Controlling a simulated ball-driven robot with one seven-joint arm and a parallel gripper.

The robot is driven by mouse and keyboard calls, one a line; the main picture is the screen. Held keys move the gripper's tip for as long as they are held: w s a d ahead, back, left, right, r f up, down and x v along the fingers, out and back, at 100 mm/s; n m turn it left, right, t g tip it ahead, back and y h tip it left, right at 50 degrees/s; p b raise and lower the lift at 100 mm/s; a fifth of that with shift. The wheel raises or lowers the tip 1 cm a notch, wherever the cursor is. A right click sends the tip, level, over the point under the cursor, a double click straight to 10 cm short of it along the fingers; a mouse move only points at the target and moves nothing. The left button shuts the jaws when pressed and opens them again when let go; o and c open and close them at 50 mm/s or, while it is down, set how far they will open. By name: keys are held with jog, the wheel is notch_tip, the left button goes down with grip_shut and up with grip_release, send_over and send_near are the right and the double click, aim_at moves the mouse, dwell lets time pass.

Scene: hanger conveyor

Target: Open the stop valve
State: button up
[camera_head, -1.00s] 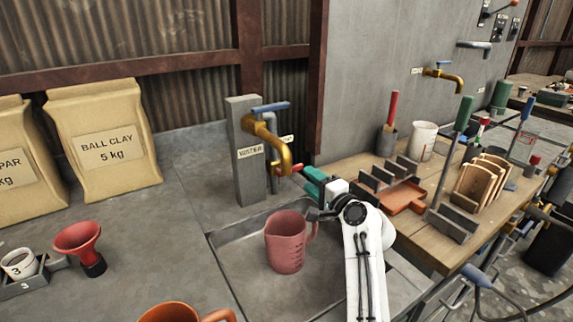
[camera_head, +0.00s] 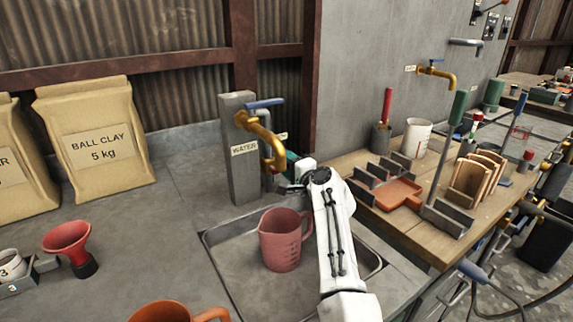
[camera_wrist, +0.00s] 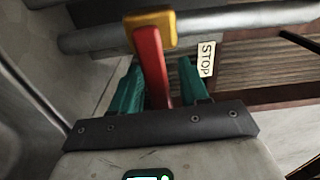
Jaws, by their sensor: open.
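The stop valve's red lever (camera_wrist: 150,55) shows in the wrist view, joined to a yellow valve body (camera_wrist: 150,22) on a grey pipe (camera_wrist: 90,40). A "STOP" tag (camera_wrist: 206,59) hangs to its right. My gripper (camera_wrist: 160,85) is open, with one green finger on each side of the red lever; I cannot tell whether either touches it. In the head view my gripper (camera_head: 289,168) is right of the brass water tap (camera_head: 265,140), partly hidden by it. The valve's lever is hidden in that view.
A pink measuring jug (camera_head: 282,245) stands in the sink (camera_head: 225,262) under the tap, close to my arm. The "WATER" post (camera_head: 241,175) is left of the tap. A wooden bench (camera_head: 400,232) with tools stands to the right. Clay bags (camera_head: 95,125) stand at the left.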

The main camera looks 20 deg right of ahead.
jog(key=shift+c, duration=0.3)
grip_shut()
dwell(0.3)
